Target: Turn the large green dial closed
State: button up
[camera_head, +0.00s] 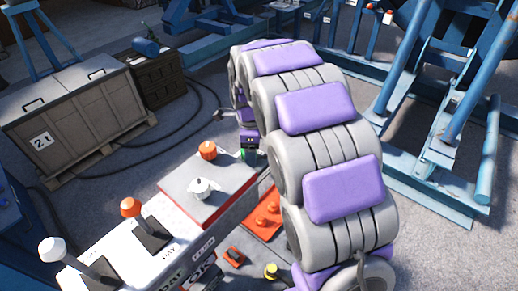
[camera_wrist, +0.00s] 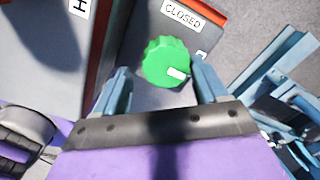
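The green dial (camera_wrist: 167,60) is a round knob with a scalloped edge and a white mark, set on a grey panel. The mark points to the lower right, not at the CLOSED label (camera_wrist: 184,15) above and right of the dial. My gripper (camera_wrist: 162,82) is open, one blue finger on each side of the dial's near part. The right finger is very near the dial's edge; I cannot tell if it touches.
A crate (camera_head: 75,112) and cables lie behind on the left. Blue steel frames (camera_head: 440,150) stand at right.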

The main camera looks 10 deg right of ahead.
jog(key=shift+w+d+f, duration=0.15)
jog(key=shift+w+d, duration=0.05)
jog(key=shift+c, duration=0.8)
jog(key=shift+w+a, duration=0.1)
jog(key=shift+w, duration=0.1)
jog(key=shift+c, duration=0.7)
jog(key=shift+w+a, duration=0.15)
jog(key=shift+a, duration=0.75)
jog(key=c, duration=0.4)
jog(key=shift+c, duration=1.2)
jog(key=shift+d, duration=0.5)
